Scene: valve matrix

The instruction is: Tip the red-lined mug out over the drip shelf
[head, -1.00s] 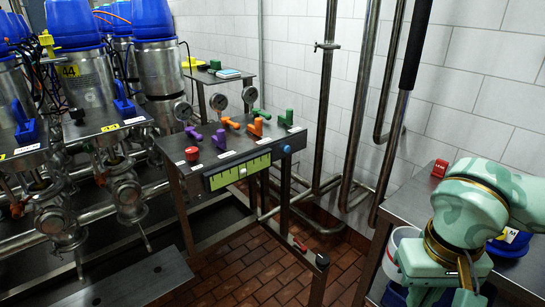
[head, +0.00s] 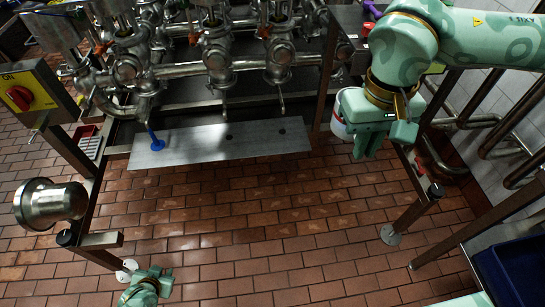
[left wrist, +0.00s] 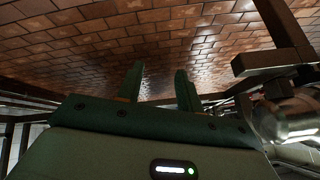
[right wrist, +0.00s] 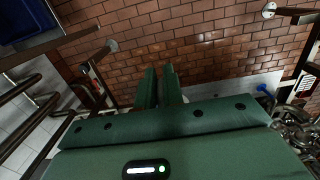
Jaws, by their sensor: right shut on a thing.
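A white mug (head: 339,118) with a trace of red at its rim shows partly behind my right gripper (head: 385,140) in the head view. The right gripper's fingers are close together in the right wrist view (right wrist: 160,88); the grip itself and the mug's inside are hidden. A flat grey metal shelf (head: 240,140) with dark holes lies left of the mug, below the valves. My left gripper (head: 148,280) is low at the bottom left, away from mug and shelf. Its fingers stand apart and empty in the left wrist view (left wrist: 160,88).
A blue hooked tool (head: 154,140) stands on the shelf's left end. Steel valves and pipes (head: 215,60) fill the back. A steel pot-like fitting (head: 50,204) and a red switch on yellow (head: 20,97) are left. A blue tray (head: 512,265) is bottom right. The tiled floor is open centrally.

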